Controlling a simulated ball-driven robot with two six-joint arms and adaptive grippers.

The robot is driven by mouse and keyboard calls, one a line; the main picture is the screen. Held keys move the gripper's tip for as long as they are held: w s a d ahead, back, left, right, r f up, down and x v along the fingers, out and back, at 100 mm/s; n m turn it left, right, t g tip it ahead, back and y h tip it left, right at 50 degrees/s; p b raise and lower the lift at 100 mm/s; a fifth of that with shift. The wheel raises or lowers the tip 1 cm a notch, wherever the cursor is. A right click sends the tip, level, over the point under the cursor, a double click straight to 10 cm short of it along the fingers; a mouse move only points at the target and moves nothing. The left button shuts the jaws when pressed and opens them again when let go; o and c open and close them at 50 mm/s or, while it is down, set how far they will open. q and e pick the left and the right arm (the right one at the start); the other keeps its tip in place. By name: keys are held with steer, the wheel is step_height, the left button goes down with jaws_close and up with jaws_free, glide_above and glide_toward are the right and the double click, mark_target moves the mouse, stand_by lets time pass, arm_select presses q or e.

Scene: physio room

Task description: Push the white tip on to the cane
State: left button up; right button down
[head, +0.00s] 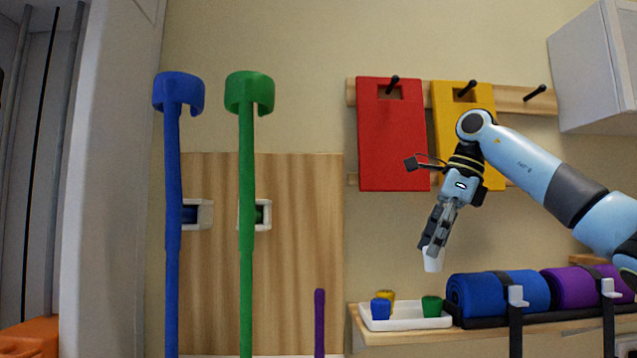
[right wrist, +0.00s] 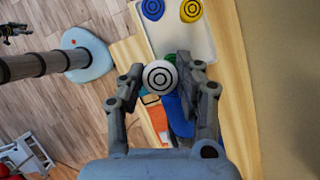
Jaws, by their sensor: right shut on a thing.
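My right gripper (head: 432,246) is shut on the white tip (head: 432,262), which hangs below its fingers, above the shelf and clear of it. In the right wrist view the white tip (right wrist: 159,77) shows a ringed round end between the fingers. A purple rod (head: 319,322) stands upright at the bottom middle of the head view, left of the gripper; its lower part is out of frame. I cannot tell whether it is the cane. A blue crutch (head: 172,230) and a green crutch (head: 246,230) stand upright at the left, their lower ends out of frame.
A white tray (head: 405,324) on the wooden shelf (head: 400,339) holds a blue tip (head: 381,309), a yellow tip (head: 386,296) and a green tip (head: 432,306). A blue roll (head: 505,292) and a purple roll (head: 580,286) lie right of it. Red and yellow boards hang behind.

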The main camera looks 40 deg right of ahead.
steer(key=w+a+p, duration=0.4)
steer(key=a, duration=0.1)
steer(key=w+a+r+p, duration=0.1)
steer(key=w+a+p, duration=0.2)
steer(key=a, duration=0.3)
steer(key=w+a+p, duration=0.4)
steer(key=a+p, duration=0.1)
steer(key=p, duration=0.1)
steer(key=shift+w+a+r, duration=0.15)
steer(key=shift+w+a, duration=0.15)
steer(key=shift+f, duration=0.8)
steer(key=shift+f+b, duration=0.6)
steer(key=shift+f, duration=0.3)
arm_select(q)
step_height(320, 180, up, 14)
steer(key=shift+a+f, duration=0.25)
